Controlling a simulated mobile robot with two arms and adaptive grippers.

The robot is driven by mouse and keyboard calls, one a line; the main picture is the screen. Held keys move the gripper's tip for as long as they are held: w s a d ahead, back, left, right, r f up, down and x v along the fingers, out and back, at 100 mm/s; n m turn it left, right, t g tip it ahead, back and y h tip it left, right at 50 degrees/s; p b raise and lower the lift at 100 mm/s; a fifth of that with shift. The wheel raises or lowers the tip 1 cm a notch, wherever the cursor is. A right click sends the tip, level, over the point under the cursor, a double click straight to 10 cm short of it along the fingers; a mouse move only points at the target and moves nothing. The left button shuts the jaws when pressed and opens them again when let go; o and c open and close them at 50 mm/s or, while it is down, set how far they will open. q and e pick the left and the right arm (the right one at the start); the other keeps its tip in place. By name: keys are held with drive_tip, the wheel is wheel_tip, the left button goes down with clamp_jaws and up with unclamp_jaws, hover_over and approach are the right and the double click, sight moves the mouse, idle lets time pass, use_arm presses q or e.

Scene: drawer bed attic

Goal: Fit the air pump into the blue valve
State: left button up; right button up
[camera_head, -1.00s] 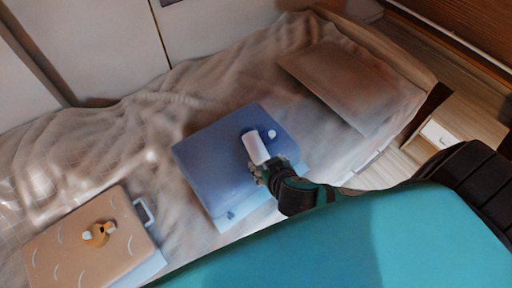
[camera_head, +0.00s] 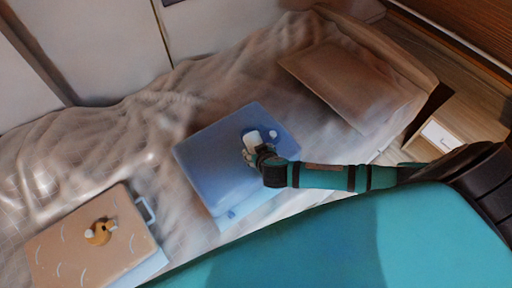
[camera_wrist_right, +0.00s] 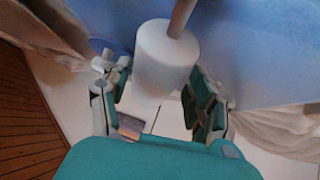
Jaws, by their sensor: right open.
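The air pump (camera_head: 253,137) is a white cylinder at the upper right of the blue block (camera_head: 215,165). In the wrist view the pump (camera_wrist_right: 165,58) shows a pale stem at the top of the picture. The valve looks to be the dark blue round part (camera_wrist_right: 112,46) beside the pump; a white knob (camera_head: 272,134) shows near it in the head view. I cannot tell whether the pump is seated in the valve. My right gripper (camera_head: 252,155) is open, its fingers (camera_wrist_right: 158,100) on either side of the pump's near end. My left gripper is out of view.
The blue block lies on a bed with a rumpled beige sheet (camera_head: 145,125). A tan block (camera_head: 85,255) with an orange valve (camera_head: 98,232) lies at lower left. A brown pillow (camera_head: 350,85) lies at upper right, and a wooden cabinet (camera_head: 455,120) stands beyond it.

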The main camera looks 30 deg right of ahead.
drive_tip(key=shift+x, duration=1.4)
drive_tip(key=c, duration=1)
drive_tip(key=shift+r, duration=0.1)
drive_tip(key=shift+r, duration=0.55)
wheel_tip(320, 180, up, 2)
drive_tip(key=shift+r, duration=0.15)
drive_tip(key=shift+s+a+r+b, duration=0.25)
drive_tip(key=shift+s+a+b, duration=0.35)
drive_tip(key=shift+s, duration=2)
drive_tip(key=shift+s+a+r+b, duration=0.3)
drive_tip(key=shift+s+a, duration=0.5)
drive_tip(key=shift+s, duration=1.75)
drive_tip(key=shift+s+a+r+b, duration=0.2)
drive_tip(key=shift+s+a+b, duration=0.4)
drive_tip(key=shift+s, duration=2)
